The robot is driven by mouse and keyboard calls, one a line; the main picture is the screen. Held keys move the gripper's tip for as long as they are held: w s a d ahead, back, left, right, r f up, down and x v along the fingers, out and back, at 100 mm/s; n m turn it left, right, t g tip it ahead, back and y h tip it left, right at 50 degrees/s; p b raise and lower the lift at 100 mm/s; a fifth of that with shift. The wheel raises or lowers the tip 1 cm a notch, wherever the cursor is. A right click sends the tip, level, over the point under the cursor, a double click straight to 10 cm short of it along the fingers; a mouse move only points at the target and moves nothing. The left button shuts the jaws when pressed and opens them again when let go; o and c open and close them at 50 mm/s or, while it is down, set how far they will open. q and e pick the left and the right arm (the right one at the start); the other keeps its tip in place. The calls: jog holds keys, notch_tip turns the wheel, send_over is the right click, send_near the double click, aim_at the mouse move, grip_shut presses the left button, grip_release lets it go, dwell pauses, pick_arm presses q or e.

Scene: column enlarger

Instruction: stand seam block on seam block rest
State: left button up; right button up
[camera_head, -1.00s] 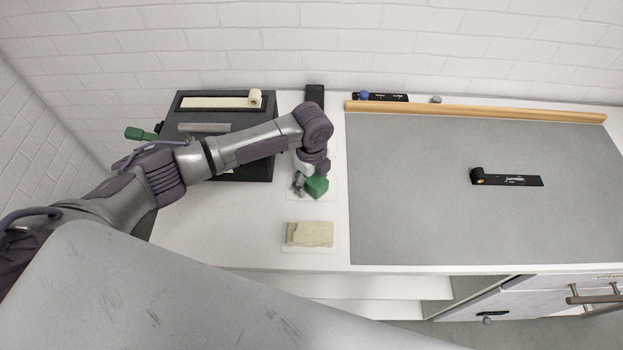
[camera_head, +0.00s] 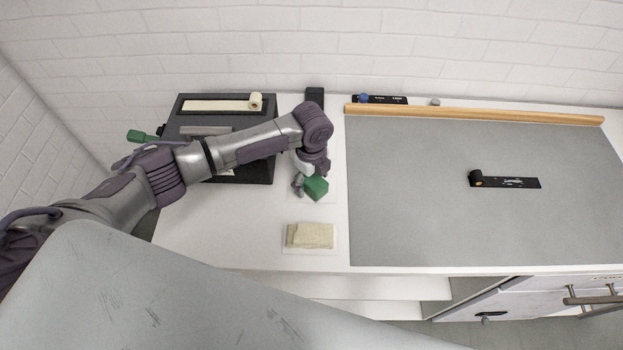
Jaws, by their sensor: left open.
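A small green block (camera_head: 316,189), which looks like the seam block, is on the white counter left of the grey mat. My left gripper (camera_head: 303,184) is open, pointing down right beside the green block's left side. Whether its fingers touch the block cannot be told, as the wrist covers part of them. A pale white plate (camera_head: 328,204) shows around the green block and may be the seam block rest. My right gripper is not in view.
A folded cream cloth (camera_head: 309,236) lies on a white pad in front. A dark board (camera_head: 263,170) lies under my left arm, with a green-handled tool (camera_head: 140,136) at its left. The grey mat (camera_head: 440,215) is mostly clear, with a black strip (camera_head: 508,182) and a wooden bar (camera_head: 475,115).

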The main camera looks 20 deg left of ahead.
pick_arm(q)
jog(key=shift+r+p, duration=1.95)
jog(key=shift+r, duration=1.45)
notch_tip(320, 180, up, 12)
